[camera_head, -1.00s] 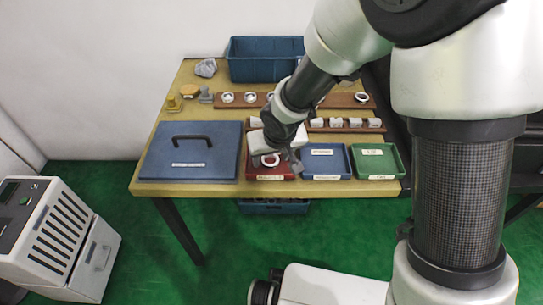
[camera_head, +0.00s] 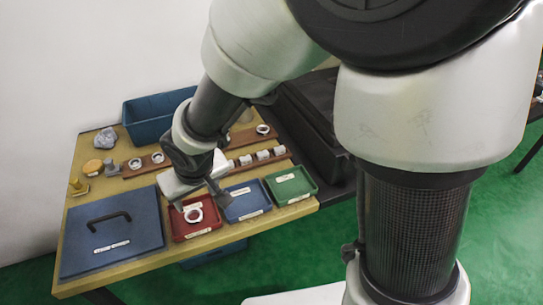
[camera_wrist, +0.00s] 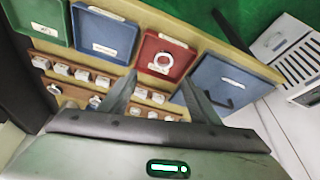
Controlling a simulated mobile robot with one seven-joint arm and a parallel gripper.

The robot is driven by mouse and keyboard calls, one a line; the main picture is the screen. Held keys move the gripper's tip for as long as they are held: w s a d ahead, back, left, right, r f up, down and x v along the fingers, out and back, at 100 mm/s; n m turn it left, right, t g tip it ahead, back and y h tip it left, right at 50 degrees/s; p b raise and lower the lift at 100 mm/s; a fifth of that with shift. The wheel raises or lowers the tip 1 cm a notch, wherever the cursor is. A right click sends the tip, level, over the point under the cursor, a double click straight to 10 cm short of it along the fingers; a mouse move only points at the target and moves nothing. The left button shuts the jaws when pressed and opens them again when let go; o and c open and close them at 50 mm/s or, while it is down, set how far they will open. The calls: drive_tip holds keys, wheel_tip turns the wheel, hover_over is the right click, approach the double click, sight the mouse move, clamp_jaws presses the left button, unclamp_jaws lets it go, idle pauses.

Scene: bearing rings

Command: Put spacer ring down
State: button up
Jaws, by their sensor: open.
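The spacer ring (camera_head: 193,214) is a pale ring lying flat in the red tray (camera_head: 207,230) in the head view. In the wrist view the ring (camera_wrist: 162,61) lies in the red tray (camera_wrist: 183,49), beyond my fingertips and apart from them. The head view shows the fingers only in part.
A blue tray (camera_head: 262,204) and a green tray (camera_head: 304,190) stand right of the red one. A blue lid with a black handle (camera_head: 75,240) lies left. Wooden racks (camera_head: 135,171) with several rings and a blue bin (camera_head: 143,131) are behind.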

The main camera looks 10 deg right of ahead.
drive_tip(key=s+d+r+m+t+h, duration=0.1)
drive_tip(key=s+d+r+m+h, duration=0.15)
drive_tip(key=d+r, duration=1.25)
drive_tip(key=s+d+r+m, duration=0.2)
drive_tip(key=s+d+m, duration=0.1)
drive_tip(key=s+d, duration=0.5)
drive_tip(key=shift+s+d+r, duration=0.3)
drive_tip(key=shift+s+r, duration=0.05)
drive_tip(key=shift+s, duration=0.65)
drive_tip(key=shift+r+y, duration=0.1)
drive_tip(key=shift+y, duration=0.15)
wheel_tip(320, 180, up, 19)
drive_tip(key=p, duration=1.9)
